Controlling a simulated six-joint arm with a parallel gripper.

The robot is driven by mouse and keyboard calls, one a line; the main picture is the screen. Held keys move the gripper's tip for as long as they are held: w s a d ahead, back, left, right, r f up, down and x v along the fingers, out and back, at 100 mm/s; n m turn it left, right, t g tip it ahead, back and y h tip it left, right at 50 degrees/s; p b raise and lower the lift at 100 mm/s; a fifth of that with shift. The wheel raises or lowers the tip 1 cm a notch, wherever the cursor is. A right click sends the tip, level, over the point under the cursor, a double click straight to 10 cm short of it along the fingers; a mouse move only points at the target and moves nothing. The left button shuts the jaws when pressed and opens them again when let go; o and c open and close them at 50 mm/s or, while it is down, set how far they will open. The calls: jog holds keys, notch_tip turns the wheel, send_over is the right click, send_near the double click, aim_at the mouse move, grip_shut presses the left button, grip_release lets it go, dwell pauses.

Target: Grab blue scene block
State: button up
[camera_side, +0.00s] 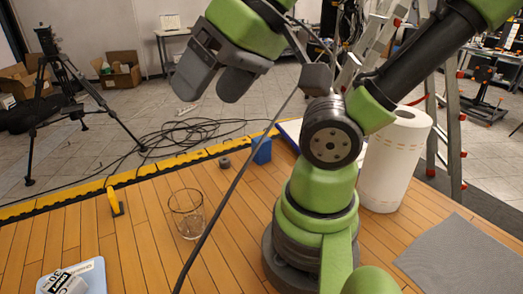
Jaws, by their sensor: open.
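The blue block (262,151) stands on the wooden table near its far yellow edge, just left of my arm's base. My gripper (212,82) is in the upper middle of the view, high above the table, up and to the left of the block. Its two dark fingers point down and to the left. It is open, with nothing seen between the fingers, and apart from the block.
A clear glass (187,214) stands on the table before the block. A small dark ring-like piece (225,162) lies left of the block. A yellow piece (115,202) stands farther left. A paper roll (393,160) and grey mat (465,254) are at right. A white-blue tray (92,274) sits front left.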

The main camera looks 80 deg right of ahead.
jog(key=w+d+f+m+g+h, duration=0.2)
jog(key=w+d+m+h, duration=0.1)
jog(key=w+d+m, duration=0.3)
jog(key=m+g+h, duration=0.2)
jog(key=m+g, duration=0.6)
jog(key=m, duration=0.8)
send_near(260, 139)
notch_tip(260, 139, down, 2)
jog(key=d, duration=0.1)
jog(key=x, duration=0.5)
jog(key=shift+s+r, duration=0.1)
jog(key=shift+s, duration=0.05)
jog(key=x, duration=0.5)
jog(key=shift+s+a+f, duration=0.1)
jog(key=shift+s+f, duration=0.15)
jog(key=shift+f, duration=0.15)
jog(key=c, duration=1)
